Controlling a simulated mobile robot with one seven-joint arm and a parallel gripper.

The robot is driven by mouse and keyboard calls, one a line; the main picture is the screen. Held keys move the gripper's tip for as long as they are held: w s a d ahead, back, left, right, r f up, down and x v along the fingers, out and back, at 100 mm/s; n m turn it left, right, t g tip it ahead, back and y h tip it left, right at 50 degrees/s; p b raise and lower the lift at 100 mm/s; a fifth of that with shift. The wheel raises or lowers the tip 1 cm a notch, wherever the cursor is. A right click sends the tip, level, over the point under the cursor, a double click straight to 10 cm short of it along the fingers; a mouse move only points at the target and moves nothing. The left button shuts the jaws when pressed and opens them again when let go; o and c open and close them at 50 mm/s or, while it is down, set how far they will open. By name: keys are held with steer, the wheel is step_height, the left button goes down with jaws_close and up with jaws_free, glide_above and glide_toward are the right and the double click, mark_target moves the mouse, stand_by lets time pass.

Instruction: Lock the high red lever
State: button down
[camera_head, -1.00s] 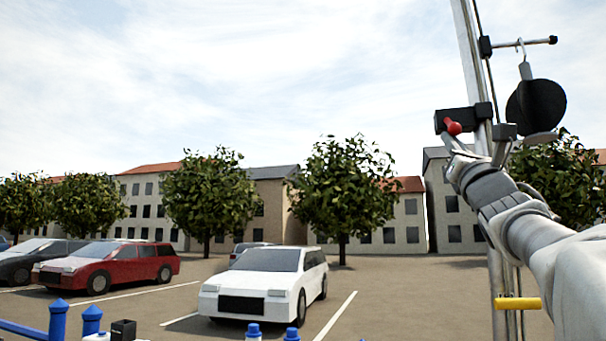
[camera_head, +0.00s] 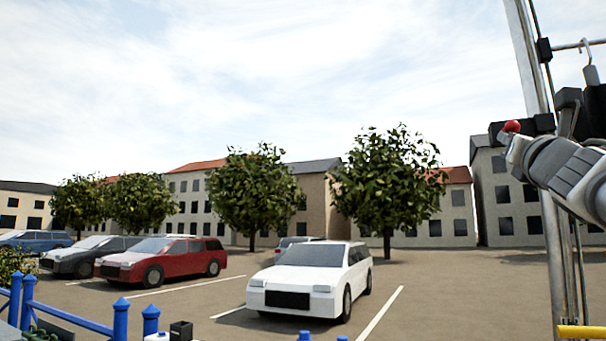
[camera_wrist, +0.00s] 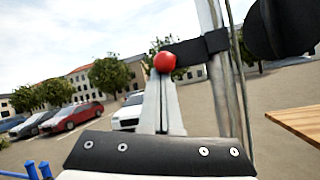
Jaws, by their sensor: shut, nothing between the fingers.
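The red lever shows as a round red knob (camera_head: 512,126) in front of a black block (camera_head: 542,123) on the metal mast at the right of the head view. In the wrist view the knob (camera_wrist: 164,62) is at the upper middle, left of the black block (camera_wrist: 188,52). The lever's shaft is mostly hidden. My gripper (camera_head: 513,147) is shut and empty, just below the knob in the head view. In the wrist view my gripper's fingers (camera_wrist: 162,88) point up at the knob. Tips and knob look very close; I cannot tell whether they touch.
The metal mast (camera_head: 527,60) and dark fittings stand close beside my arm. A dark disc (camera_wrist: 282,28) hangs at the upper right of the wrist view. A yellow bar (camera_head: 583,332) and blue railing (camera_head: 121,318) are low. Open air lies left of the knob.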

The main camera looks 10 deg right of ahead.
steer(key=shift+s+a+r+p, duration=0.1)
steer(key=shift+s+r+p, duration=0.15)
steer(key=shift+r, duration=0.35)
steer(key=shift+s+a+r+p, duration=0.1)
steer(key=shift+r+p, duration=0.15)
steer(key=shift+r, duration=0.35)
steer(key=shift+w+f, duration=0.1)
steer(key=shift+f, duration=0.1)
